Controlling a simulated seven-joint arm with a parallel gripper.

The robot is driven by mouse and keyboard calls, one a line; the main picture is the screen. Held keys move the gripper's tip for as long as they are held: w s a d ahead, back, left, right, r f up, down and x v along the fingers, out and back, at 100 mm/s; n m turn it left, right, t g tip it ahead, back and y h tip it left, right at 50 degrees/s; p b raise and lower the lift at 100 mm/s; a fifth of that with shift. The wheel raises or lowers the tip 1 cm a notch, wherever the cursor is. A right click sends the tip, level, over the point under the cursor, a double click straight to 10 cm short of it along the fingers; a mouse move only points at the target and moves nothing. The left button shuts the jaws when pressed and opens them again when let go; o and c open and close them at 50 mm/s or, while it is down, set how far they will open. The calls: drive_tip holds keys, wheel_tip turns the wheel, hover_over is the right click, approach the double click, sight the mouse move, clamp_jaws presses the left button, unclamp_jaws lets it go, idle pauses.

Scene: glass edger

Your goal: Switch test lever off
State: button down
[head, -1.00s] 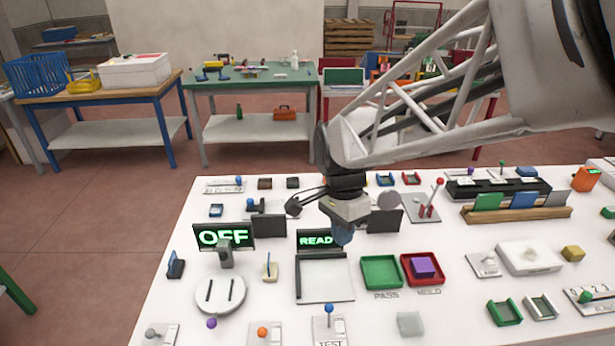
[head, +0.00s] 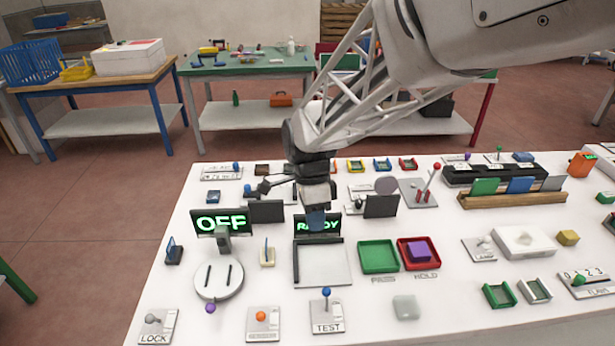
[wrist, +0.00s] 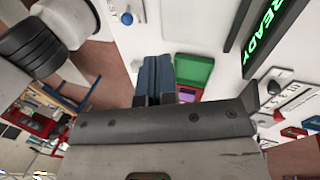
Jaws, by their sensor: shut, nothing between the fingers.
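The test lever (head: 326,300) has a blue ball knob and stands on a small plate (head: 328,326) marked TEST, near the table's front edge in the head view. Its knob looks upright or slightly tilted back. My gripper (head: 316,222) is shut and empty, pointing down in front of the READY display (head: 306,227), behind and above the lever and apart from it. In the wrist view its blue fingers (wrist: 158,80) are together. A blue knob also shows at the top of the wrist view (wrist: 127,18), beside partly visible lettering.
A LOCK lever (head: 152,320) and a plate with an orange knob (head: 262,317) stand left of the test lever. A white square tray (head: 322,282) lies behind it. Green (head: 378,270) and red trays (head: 433,266) are to the right. An OFF display (head: 208,224) stands behind the round disc.

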sight(326, 300)
drive_tip(key=shift+f, duration=0.15)
drive_tip(key=x, duration=0.9)
drive_tip(key=shift+s+f, duration=0.1)
drive_tip(key=shift+f, duration=0.1)
drive_tip(key=shift+s+d+f, duration=0.1)
drive_tip(key=shift+s+f, duration=0.05)
drive_tip(key=shift+s, duration=0.3)
drive_tip(key=shift+s+d+f, duration=0.1)
drive_tip(key=shift+s+f, duration=0.05)
drive_tip(key=shift+s, duration=0.3)
drive_tip(key=shift+s+d+f, duration=0.1)
drive_tip(key=shift+s, duration=0.45)
drive_tip(key=shift+s+d+f, duration=0.1)
drive_tip(key=shift+s, duration=0.4)
